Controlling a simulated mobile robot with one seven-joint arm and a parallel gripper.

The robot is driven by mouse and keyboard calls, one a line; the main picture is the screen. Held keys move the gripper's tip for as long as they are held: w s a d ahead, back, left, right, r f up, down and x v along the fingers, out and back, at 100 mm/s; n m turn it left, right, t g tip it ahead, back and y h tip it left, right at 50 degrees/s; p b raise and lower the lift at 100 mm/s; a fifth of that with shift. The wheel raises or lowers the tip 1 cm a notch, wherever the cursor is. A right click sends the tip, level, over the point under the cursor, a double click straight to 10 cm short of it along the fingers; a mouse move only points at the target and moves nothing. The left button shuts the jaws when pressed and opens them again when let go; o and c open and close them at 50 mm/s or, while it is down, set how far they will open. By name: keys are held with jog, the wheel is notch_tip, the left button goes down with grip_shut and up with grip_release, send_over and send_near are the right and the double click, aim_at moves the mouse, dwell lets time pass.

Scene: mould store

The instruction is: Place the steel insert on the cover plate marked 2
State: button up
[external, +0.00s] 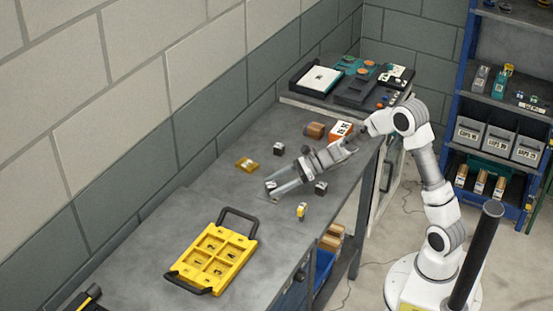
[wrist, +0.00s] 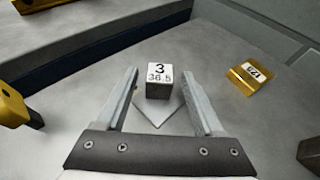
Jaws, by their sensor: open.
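A small grey block (wrist: 158,82) marked "3" and "36.5" stands upright on the bench, between and beyond my fingertips in the wrist view. It looks like steel. It also shows beside my fingertips in the external view (external: 270,185). My gripper (external: 271,193) is open, with the block between the lines of its two fingers (wrist: 166,100), which appear clear of it. A yellow tray (external: 211,258) with black handles lies on the bench at lower left. Its several numbered plates are too small to read surely, so I cannot tell which is marked 2.
A brass piece (wrist: 255,78) with a label lies right of the block in the wrist view. Dark blocks (external: 279,148) (external: 320,188) and a small yellow item (external: 302,210) stand around my gripper. Bare bench lies between gripper and tray.

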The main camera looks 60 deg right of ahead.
jog(key=p+v, duration=0.1)
jog(key=v, duration=0.9)
jog(key=shift+s+d+p, duration=0.15)
jog(key=shift+s+p, duration=0.05)
jog(key=shift+p, duration=0.2)
